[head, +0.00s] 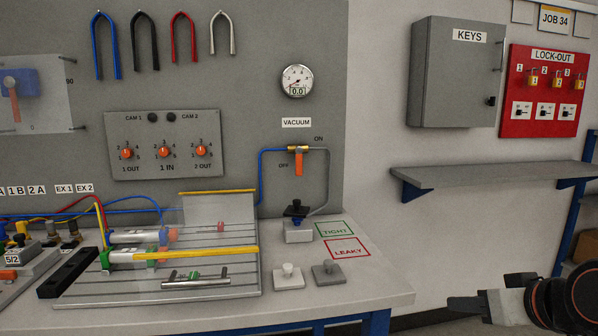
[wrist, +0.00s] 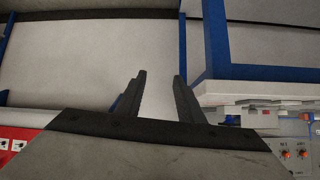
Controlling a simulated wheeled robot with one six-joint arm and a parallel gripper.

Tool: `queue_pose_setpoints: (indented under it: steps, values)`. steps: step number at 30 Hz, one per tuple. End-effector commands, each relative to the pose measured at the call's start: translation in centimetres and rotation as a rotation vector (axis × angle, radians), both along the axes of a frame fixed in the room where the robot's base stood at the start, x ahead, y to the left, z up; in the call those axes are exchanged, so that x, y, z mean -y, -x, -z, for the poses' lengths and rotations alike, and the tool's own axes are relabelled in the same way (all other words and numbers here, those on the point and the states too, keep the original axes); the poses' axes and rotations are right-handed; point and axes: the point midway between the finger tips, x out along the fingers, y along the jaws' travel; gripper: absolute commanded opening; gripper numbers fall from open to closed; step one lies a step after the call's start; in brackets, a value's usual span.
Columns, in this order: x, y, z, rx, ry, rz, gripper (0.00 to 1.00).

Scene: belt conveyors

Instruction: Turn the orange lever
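An orange lever (head: 299,162) hangs straight down from a small valve under the VACUUM label, between the OFF and ON marks, on the grey panel. A second orange lever (head: 13,104) hangs from a blue body at the far left, behind a clear plate marked 90 and 0. My gripper (head: 462,304) is at the lower right in the head view, well away from both levers and right of the bench. In the wrist view my gripper (wrist: 160,84) has its two dark fingers apart with nothing between them. Neither lever can be made out in the wrist view.
The bench (head: 385,293) carries a clear-guarded fixture plate (head: 75,303) and small grey blocks in front of the vacuum valve. A wall shelf (head: 480,177) juts out at right, below the KEYS cabinet (head: 455,80). Space between bench and shelf is free.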

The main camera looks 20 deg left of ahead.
Motion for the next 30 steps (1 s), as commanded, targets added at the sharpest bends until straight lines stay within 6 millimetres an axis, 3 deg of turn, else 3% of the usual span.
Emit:
queue_pose_setpoints:
  steps: [1,9,15,21,25,30]
  values:
    - [-2.3,-1.2,-1.2,0.04,-0.021,-0.034,0.34]
    - [-13.2,-6.0,-7.8,0.266,-0.13,-0.133,0.34]
    - [-20.9,-7.8,-11.7,0.408,-0.196,-0.151,0.34]
    - [-28.1,-8.3,-14.5,0.524,-0.238,-0.128,0.34]
    - [-31.6,-8.0,-15.4,0.577,-0.249,-0.101,0.34]
    - [-33.9,-7.5,-16.0,0.612,-0.251,-0.075,0.34]
